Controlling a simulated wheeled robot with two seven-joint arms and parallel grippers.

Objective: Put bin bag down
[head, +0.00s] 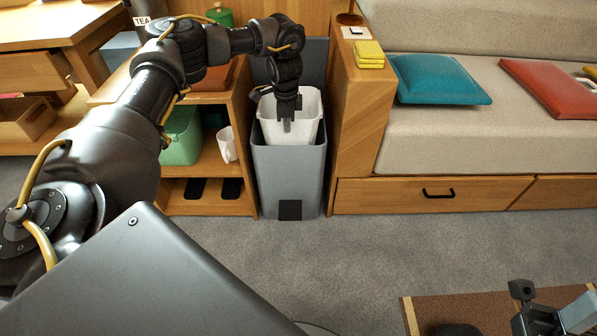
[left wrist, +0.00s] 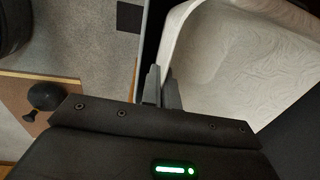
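The white bin bag (head: 290,122) stands partly inside the tall grey bin (head: 290,170), its upper part well above the bin's rim. In the left wrist view, the bag's pale, wrinkled inside (left wrist: 235,75) fills the right side. My left gripper (head: 287,122) points down at the bag's near side. In the left wrist view, its two fingers (left wrist: 160,72) are close together on the bag's edge, one on each side. The bag's lower part is hidden in the bin.
A wooden shelf with a green container (head: 181,137) and a white mug (head: 227,144) stands left of the bin. The sofa's wooden arm (head: 360,125) stands close on the right. A low brown table (head: 490,308) is at the bottom right. Carpet in front is clear.

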